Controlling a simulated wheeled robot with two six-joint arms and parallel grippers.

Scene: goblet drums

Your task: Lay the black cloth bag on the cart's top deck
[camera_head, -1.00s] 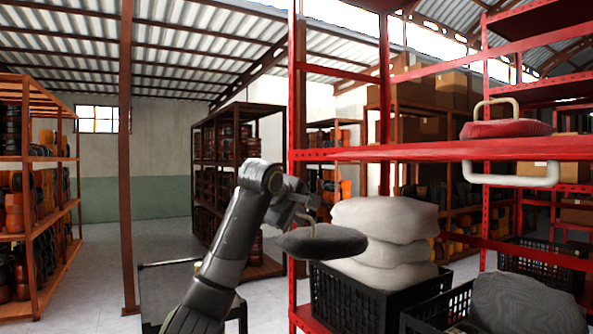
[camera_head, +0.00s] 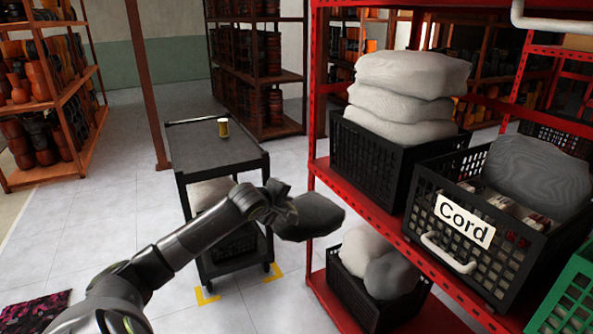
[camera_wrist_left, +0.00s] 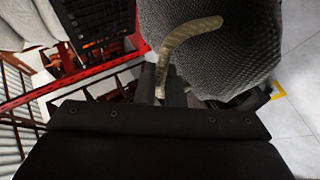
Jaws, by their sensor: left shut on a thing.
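The black cloth bag (camera_head: 308,216) hangs from my left gripper (camera_head: 277,195), in the gap between the cart and the red rack. In the left wrist view the bag (camera_wrist_left: 215,50) shows a dark woven surface and a tan handle (camera_wrist_left: 180,40), with my left gripper (camera_wrist_left: 172,95) shut at the handle's lower end. The cart's top deck (camera_head: 200,152) is dark grey with a raised rim and lies to the left of and beyond the bag. My right gripper is not in view.
The red rack (camera_head: 390,232) on the right holds black crates (camera_head: 372,165) with grey sacks. Open floor (camera_head: 110,215) lies left of the cart.

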